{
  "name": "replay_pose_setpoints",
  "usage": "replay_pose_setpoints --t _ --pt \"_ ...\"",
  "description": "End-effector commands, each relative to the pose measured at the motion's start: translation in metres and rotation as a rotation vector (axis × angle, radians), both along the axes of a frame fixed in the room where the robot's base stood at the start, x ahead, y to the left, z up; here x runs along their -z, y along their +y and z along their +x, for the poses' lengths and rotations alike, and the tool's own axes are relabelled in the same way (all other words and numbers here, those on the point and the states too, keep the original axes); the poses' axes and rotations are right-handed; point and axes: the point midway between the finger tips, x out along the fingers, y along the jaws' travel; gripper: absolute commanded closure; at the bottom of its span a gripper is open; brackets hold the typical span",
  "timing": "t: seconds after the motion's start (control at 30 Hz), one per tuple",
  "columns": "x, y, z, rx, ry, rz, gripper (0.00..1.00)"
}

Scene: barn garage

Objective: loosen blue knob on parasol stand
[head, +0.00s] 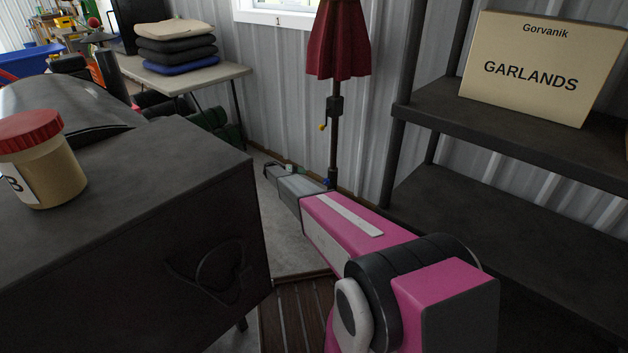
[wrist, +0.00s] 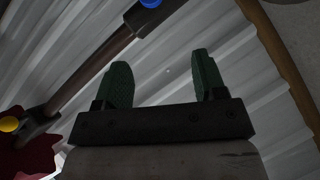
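The closed red parasol (head: 338,45) hangs on a dark pole (head: 333,150) against the corrugated wall. The small blue knob (head: 327,181) is low on the pole, partly behind my arm. In the wrist view the blue knob (wrist: 150,3) is cut by the top edge, beyond my fingertips. A yellow knob (head: 322,127) sits higher on the pole and shows at the left edge of the wrist view (wrist: 9,125). My gripper (wrist: 164,72) is open and empty, its green fingers apart. In the head view my gripper (head: 281,168) is left of the pole. The stand's base is hidden.
A dark cabinet (head: 215,200) with a red-lidded jar (head: 36,160) stands at left. A dark shelf (head: 510,200) with a garlands box (head: 540,65) stands at right. A table (head: 195,78) with stacked cushions (head: 177,47) is behind. Bare floor lies between cabinet and wall.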

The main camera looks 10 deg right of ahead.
Motion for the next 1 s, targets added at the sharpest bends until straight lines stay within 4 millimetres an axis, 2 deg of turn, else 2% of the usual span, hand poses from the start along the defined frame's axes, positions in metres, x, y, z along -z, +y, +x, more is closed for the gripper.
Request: replay_pose_setpoints --t 0.03,0.3,0.5,0.6,0.77,1.0 --pt "0.004 -0.009 -0.014 -0.031 -0.021 -0.029 0.33" --pt "0.030 -0.048 -0.073 -0.357 -0.193 -0.204 0.33" --pt "0.045 -0.051 -0.100 -0.564 -0.249 -0.248 0.33" --pt "0.050 -0.051 -0.104 -0.607 -0.257 -0.252 0.33" --pt "0.051 -0.056 -0.099 -0.618 -0.260 -0.253 0.33" --pt "0.051 -0.078 -0.082 -0.615 -0.260 -0.254 0.33"
